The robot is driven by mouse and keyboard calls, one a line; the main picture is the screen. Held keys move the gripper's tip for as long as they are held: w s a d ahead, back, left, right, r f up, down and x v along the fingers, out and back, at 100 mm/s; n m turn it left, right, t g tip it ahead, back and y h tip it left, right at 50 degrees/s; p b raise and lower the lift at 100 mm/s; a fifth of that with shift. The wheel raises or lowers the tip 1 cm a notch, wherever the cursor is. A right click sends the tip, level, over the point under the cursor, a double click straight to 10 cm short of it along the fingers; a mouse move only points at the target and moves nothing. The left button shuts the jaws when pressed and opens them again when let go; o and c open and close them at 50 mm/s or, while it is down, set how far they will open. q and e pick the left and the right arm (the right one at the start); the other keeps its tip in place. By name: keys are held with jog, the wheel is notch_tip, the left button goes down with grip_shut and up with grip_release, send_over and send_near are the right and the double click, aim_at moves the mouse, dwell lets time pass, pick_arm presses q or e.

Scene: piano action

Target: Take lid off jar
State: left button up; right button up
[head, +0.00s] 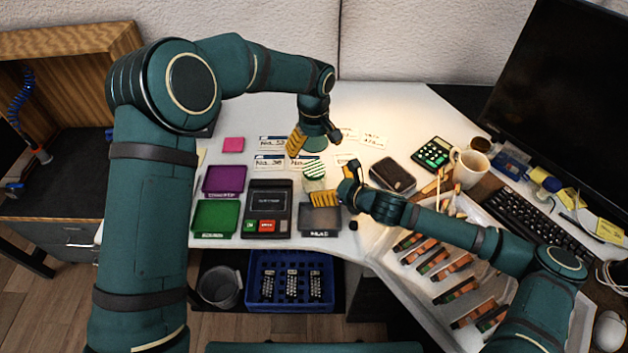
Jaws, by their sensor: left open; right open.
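A small jar (314,185) stands on the white desk at the middle, with a green-and-white striped lid (313,169) on top. My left gripper (313,143) is open and empty, just behind the lid. My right gripper (335,184) is open at the jar's right side, with one yellow finger in front of the jar. The lower part of the jar is partly hidden by that finger. I cannot tell whether the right fingers touch the jar.
A green disc (316,147) lies under my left gripper. Purple (224,181), green (215,218) and grey (319,222) trays and a terminal (268,210) lie nearby. A dark case (392,175) and mug (469,168) are to the right. Free desk lies at back left.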

aim_at(322, 181)
jog(key=x, duration=0.5)
jog(key=shift+w+a+f, duration=0.15)
jog(key=shift+w+a, duration=0.1)
